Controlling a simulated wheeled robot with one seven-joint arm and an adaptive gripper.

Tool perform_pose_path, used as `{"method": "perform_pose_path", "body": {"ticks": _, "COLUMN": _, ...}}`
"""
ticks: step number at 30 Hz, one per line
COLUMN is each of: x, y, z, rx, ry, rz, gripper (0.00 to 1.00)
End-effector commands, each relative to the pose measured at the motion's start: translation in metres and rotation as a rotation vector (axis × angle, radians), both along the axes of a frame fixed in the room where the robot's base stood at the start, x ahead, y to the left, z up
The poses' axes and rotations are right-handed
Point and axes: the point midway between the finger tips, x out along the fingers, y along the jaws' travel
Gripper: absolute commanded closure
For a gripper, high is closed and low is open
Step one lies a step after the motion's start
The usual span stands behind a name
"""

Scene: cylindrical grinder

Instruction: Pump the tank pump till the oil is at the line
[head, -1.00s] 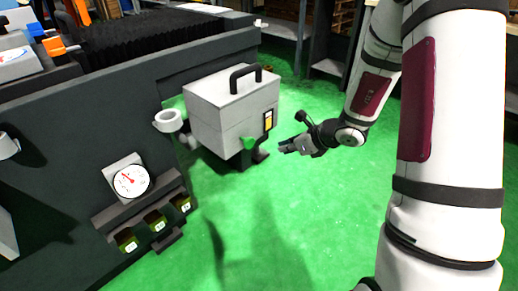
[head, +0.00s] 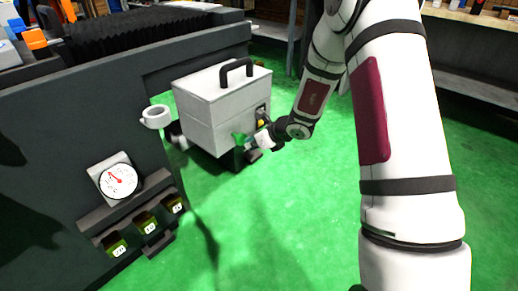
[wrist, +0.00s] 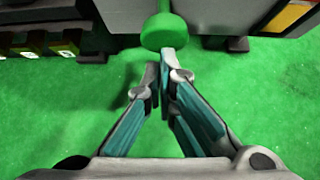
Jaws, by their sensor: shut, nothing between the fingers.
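The grey tank (head: 205,115) with a black top handle stands beside the machine. Its level window (head: 262,118) shows yellow on the right side, partly covered by my arm; part of the window also shows at the top right of the wrist view (wrist: 294,16). The green pump knob (wrist: 166,32) is at the top middle of the wrist view, and green also shows at the tank's lower front (head: 240,139). My gripper (wrist: 160,70) is shut and empty, its fingertips right at the knob's near edge; I cannot tell if they touch. In the head view my gripper (head: 256,141) is beside the tank's lower front.
The dark machine wall (head: 60,140) fills the left, with a round gauge (head: 118,181), several labelled small bins (head: 150,225) and a white ring-shaped holder (head: 156,117) near the tank. The green floor (head: 290,230) in front is clear.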

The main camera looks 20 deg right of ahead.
Motion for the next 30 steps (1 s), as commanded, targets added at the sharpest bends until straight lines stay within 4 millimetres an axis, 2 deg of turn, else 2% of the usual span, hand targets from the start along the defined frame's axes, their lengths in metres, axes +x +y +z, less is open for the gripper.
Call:
{"method": "perform_pose_path", "body": {"ticks": 13, "x": 0.004, "y": 0.003, "z": 0.000, "rx": 0.000, "ry": 0.000, "rz": 0.000, "gripper": 1.00}}
{"method": "perform_pose_path", "body": {"ticks": 20, "x": 0.025, "y": 0.014, "z": -0.001, "rx": 0.000, "ry": 0.000, "rz": 0.001, "gripper": 1.00}}
{"method": "perform_pose_path", "body": {"ticks": 30, "x": 0.024, "y": 0.014, "z": 0.000, "rx": 0.001, "ry": -0.001, "rz": 0.002, "gripper": 1.00}}
